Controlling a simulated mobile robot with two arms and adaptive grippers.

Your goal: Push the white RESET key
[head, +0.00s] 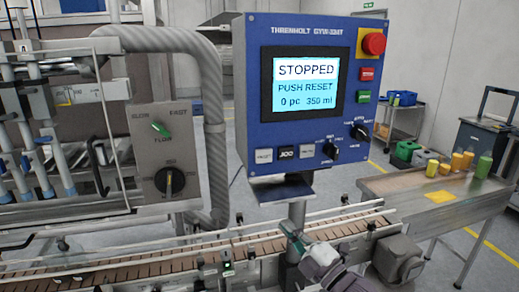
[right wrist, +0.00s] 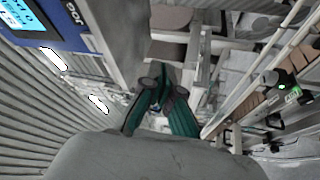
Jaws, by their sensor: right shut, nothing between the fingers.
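The blue control panel (head: 255,100) carries a lit screen (head: 306,84) reading STOPPED and PUSH RESET. Below the screen sit a white key (head: 263,156) at the left, a black JOG key (head: 286,153) and another white key (head: 307,151). The left white key's small label looks like RESET but is blurred. My right gripper (head: 288,230) is shut and empty, below the panel near the conveyor and apart from the keys. In the right wrist view, its green fingers (right wrist: 160,92) meet at the tips, and the panel's edge (right wrist: 76,45) with a JOG label is at upper left. My left gripper is not in view.
A conveyor (head: 150,268) with rails runs below the panel. A red emergency knob (head: 374,43), red and green buttons and black rotary knobs (head: 331,150) are on the panel's right side. A grey hose (head: 213,120) stands left. A steel table (head: 440,195) with yellow and green cups is right.

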